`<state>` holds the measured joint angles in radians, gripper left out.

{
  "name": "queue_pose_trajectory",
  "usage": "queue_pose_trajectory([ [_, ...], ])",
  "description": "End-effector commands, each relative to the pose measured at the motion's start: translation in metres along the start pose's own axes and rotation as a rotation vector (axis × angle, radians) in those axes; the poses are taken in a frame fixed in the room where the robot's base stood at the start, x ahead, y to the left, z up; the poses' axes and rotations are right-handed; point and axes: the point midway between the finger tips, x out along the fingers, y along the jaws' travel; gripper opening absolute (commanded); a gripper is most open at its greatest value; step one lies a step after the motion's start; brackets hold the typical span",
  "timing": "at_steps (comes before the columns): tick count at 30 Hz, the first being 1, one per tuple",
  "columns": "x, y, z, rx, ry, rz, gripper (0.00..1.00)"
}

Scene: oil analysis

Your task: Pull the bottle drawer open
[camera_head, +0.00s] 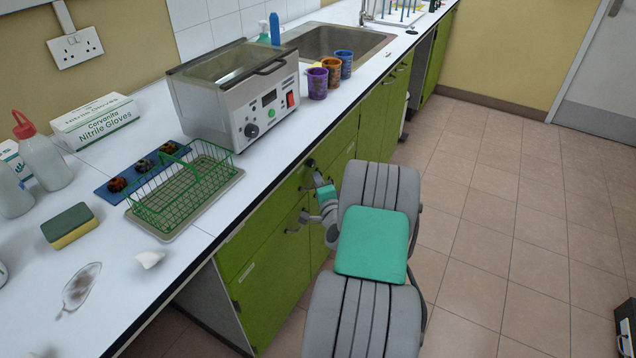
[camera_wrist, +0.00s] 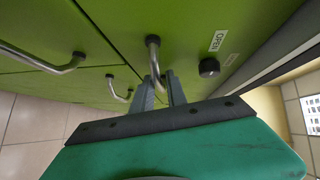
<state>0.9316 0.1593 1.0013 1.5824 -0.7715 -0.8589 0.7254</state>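The green cabinet front (camera_head: 262,215) runs below the white worktop in the head view. The wrist view shows a green drawer front (camera_wrist: 200,22) with a curved metal handle (camera_wrist: 152,50), a white "OPEN" label (camera_wrist: 217,41) and a round black knob (camera_wrist: 209,68). The drawer front looks flush with its neighbours. My gripper (camera_wrist: 163,84) is at this handle, its two fingers apart with the handle's near end between them. I cannot tell whether they touch it. In the head view my gripper (camera_head: 316,178) is small and partly hidden. No bottle inside a drawer is visible.
Other handles (camera_wrist: 60,64) sit on neighbouring fronts. The worktop holds a heated bath (camera_head: 240,95), a green wire basket (camera_head: 182,190), several cups (camera_head: 317,84) and a glove box (camera_head: 95,120). Tiled floor (camera_head: 500,200) is clear to the right of my arm.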

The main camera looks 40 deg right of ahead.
Motion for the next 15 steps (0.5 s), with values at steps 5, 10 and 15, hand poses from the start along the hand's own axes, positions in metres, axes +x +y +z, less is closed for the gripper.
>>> queue_pose_trajectory([
  [5, 0.0, -0.0001, 0.0004, 0.0, -0.001, 0.0, 0.04],
  [10, -0.0001, -0.0001, 0.0003, 0.0, -0.001, 0.0, 0.0],
  [15, -0.0002, 0.0, 0.0002, 0.0, -0.001, 0.0, 0.0],
])
